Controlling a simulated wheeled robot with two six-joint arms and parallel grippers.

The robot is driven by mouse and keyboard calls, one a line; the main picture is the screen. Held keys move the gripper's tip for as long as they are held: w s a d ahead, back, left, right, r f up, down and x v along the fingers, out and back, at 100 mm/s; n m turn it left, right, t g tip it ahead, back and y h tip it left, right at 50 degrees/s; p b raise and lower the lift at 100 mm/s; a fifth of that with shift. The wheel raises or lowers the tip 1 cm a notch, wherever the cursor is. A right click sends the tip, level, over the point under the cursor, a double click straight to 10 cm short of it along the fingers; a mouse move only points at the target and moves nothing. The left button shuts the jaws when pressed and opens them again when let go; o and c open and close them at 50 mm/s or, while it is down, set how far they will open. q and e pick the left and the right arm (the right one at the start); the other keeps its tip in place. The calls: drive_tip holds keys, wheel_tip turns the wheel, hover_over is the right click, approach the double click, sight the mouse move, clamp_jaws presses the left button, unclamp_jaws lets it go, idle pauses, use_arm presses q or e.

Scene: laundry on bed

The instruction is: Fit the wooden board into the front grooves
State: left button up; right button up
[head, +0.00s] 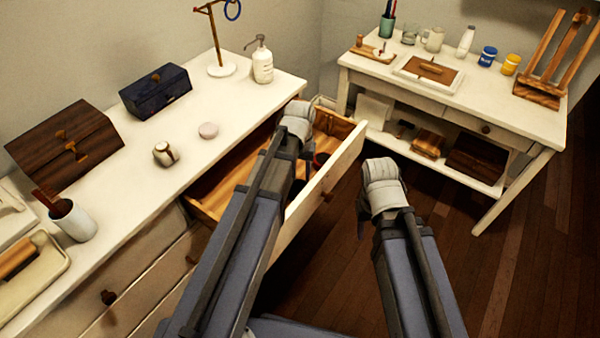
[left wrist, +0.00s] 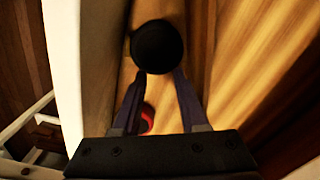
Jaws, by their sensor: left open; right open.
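A drawer (head: 330,180) with a wooden inside and a white front stands pulled out from the white dresser. My left gripper (left wrist: 158,80) reaches down into it, open. In the left wrist view a dark round object (left wrist: 157,46) lies just beyond and between its fingertips; I cannot tell if they touch it. A red object (left wrist: 147,118) shows between the fingers, partly hidden by the left one. My right gripper (head: 363,215) is open and empty, right of the drawer front; its fingers are mostly hidden. I cannot make out a separate board or the grooves.
A dark wooden box (head: 65,150), a navy box (head: 156,92) and a soap bottle (head: 262,62) stand on the dresser top (head: 130,200). A white side table (head: 540,125) at the right carries jars and a wooden stand (head: 555,60). The floor between is clear.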

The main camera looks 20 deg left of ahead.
use_arm(q)
wheel_tip(320, 180, up, 8)
drive_tip(key=p, duration=0.7)
drive_tip(key=shift+s+a+f+p, duration=0.15)
drive_tip(key=shift+a+p, duration=0.05)
drive_tip(key=shift+p, duration=0.1)
use_arm(e)
wheel_tip(320, 180, up, 8)
drive_tip(key=shift+f, duration=0.15)
